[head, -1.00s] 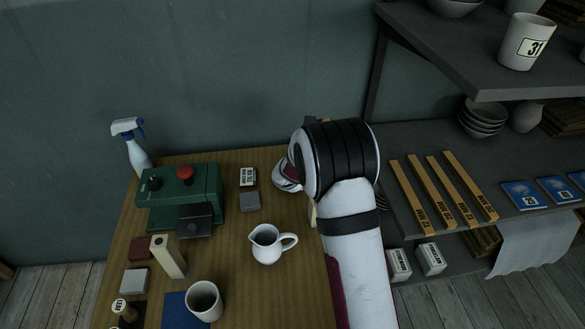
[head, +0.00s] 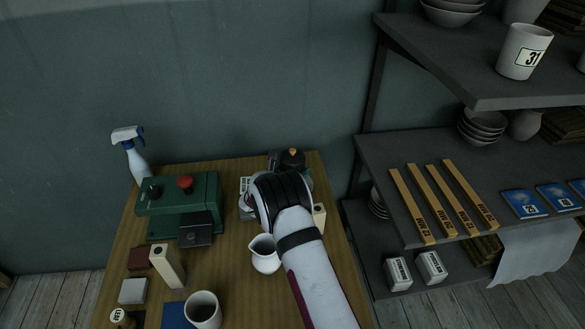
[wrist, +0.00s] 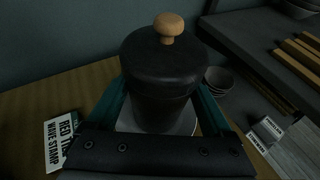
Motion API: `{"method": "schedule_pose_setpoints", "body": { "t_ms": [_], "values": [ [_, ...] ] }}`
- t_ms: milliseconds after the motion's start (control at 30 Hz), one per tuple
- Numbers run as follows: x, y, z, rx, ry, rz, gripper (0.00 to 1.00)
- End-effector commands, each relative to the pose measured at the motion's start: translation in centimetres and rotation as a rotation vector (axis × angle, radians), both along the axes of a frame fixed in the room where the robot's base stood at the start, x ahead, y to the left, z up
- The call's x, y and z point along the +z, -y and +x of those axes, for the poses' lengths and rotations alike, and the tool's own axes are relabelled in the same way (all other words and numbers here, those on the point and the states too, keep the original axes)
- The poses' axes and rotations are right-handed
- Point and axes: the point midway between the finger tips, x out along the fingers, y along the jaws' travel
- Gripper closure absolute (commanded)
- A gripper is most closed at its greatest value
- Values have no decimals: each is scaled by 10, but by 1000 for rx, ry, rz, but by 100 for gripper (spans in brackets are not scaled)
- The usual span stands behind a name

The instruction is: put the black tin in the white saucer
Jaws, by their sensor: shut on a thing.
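The black tin (wrist: 163,65), a dark round pot with a wooden knob on its lid, stands upright between the teal fingers of my gripper (wrist: 160,105). The gripper is shut on it. In the head view the tin's lid (head: 292,158) shows at the back of the table, behind my arm. The white saucer (wrist: 187,127) shows below the tin in the wrist view, its near part hidden by my gripper. I cannot tell whether the tin touches it. In the head view my arm hides the saucer.
A white jug (head: 264,255) stands close to my arm. A labelled stamp box (wrist: 60,142) lies left of my gripper. A green machine (head: 180,203) with a red button and a spray bottle (head: 131,155) stand at left. Shelves (head: 375,160) rise at right.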

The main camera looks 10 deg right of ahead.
Motion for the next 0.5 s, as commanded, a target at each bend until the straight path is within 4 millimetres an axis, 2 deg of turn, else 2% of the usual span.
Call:
{"method": "schedule_pose_setpoints", "body": {
  "t_ms": [33,67,133,367,467,500],
  "values": [
    [-1,0,0,0,0,0,76],
    [-2,0,0,0,0,0,13],
    [-2,0,0,0,0,0,1],
    [-1,0,0,0,0,0,0],
    [6,0,0,-1,2,1,0],
    [8,-4,-5,1,-1,0,0]
  ]
}}
